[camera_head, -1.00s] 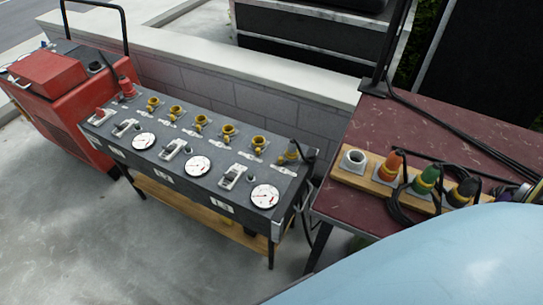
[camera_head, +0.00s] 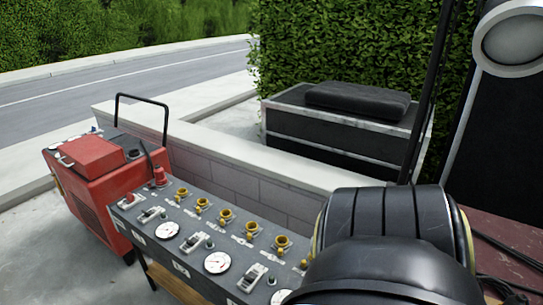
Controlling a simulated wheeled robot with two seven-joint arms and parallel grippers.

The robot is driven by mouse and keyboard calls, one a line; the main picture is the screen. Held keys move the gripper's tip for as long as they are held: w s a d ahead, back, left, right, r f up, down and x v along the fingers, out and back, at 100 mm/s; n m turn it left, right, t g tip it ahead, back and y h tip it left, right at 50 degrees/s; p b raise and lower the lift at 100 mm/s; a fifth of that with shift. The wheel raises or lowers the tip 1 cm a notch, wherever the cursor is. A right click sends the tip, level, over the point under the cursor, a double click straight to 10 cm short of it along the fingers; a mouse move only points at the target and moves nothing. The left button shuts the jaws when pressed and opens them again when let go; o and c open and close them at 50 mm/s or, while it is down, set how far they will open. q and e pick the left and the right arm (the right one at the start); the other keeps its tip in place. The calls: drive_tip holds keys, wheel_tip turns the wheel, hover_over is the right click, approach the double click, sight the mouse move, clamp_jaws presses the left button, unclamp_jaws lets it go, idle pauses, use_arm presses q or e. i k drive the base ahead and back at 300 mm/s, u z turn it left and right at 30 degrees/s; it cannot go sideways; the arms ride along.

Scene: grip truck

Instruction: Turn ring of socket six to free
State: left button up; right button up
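A dark grey socket panel (camera_head: 150,225) stands on a bench, with a row of yellow-ringed sockets along its back. The sockets (camera_head: 181,194), (camera_head: 226,217) and (camera_head: 281,244) show open tops. A red plug (camera_head: 159,177) stands at the row's left end. The right end of the panel is hidden behind a large black and grey arm link of mine, so the ring of the rightmost socket cannot be made out. Neither of my grippers is in view.
Round white gauges (camera_head: 217,263) and levers (camera_head: 194,241) line the panel's front. A red machine (camera_head: 85,175) stands to its left. A low block wall (camera_head: 235,180) runs behind. A dark red table (camera_head: 505,235) is at the right, partly hidden.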

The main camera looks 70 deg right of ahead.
sight(304, 264)
drive_tip(key=i, duration=1.4)
drive_tip(key=z, duration=2.9)
